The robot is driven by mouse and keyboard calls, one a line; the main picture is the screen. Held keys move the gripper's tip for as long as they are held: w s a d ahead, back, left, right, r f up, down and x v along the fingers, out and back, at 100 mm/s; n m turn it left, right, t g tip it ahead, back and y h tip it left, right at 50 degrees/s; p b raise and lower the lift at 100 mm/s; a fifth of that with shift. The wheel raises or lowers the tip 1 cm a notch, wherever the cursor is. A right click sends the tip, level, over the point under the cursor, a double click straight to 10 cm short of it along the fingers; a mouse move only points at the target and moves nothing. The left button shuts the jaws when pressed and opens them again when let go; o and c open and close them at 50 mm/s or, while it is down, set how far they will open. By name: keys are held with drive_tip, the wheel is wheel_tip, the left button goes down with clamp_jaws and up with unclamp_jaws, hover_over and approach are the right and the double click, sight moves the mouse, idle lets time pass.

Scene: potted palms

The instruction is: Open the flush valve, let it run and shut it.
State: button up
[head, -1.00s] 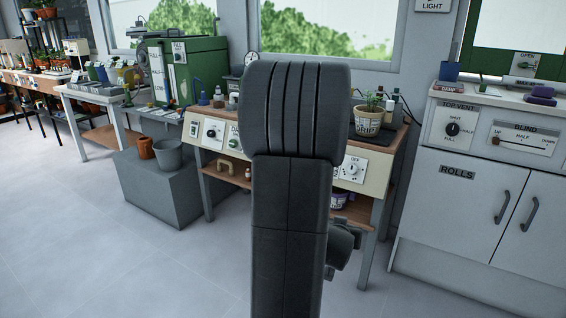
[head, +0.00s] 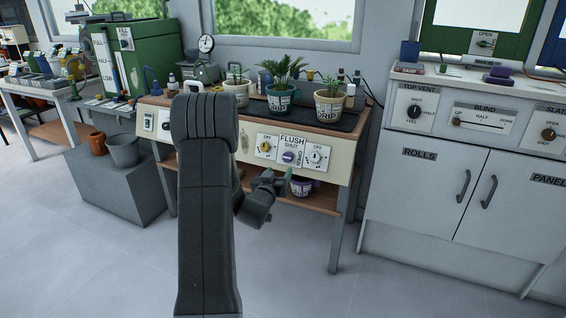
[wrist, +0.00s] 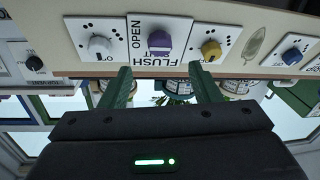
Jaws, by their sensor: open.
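The flush valve is a purple knob (head: 289,157) on a white plate on the front panel of the wooden bench. The plate reads FLUSH, with SHUT above the knob and OPEN to its right. In the wrist view, which is upside down, the knob (wrist: 160,42) sits at the top, roughly centred between my fingers. I cannot tell its exact setting. My gripper (wrist: 162,84) is open and empty, its green fingers apart, short of the knob. In the head view my gripper (head: 272,182) is just below and left of the knob.
A yellow knob (head: 265,147) and a white knob (head: 315,157) flank the valve closely. Potted palms (head: 281,94) stand on the bench above. A grey block (head: 110,190) stands left; the floor in front is clear.

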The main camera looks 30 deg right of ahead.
sight(287, 159)
drive_tip(key=b+x, duration=0.1)
drive_tip(key=x, duration=0.8)
drive_tip(key=c, duration=1)
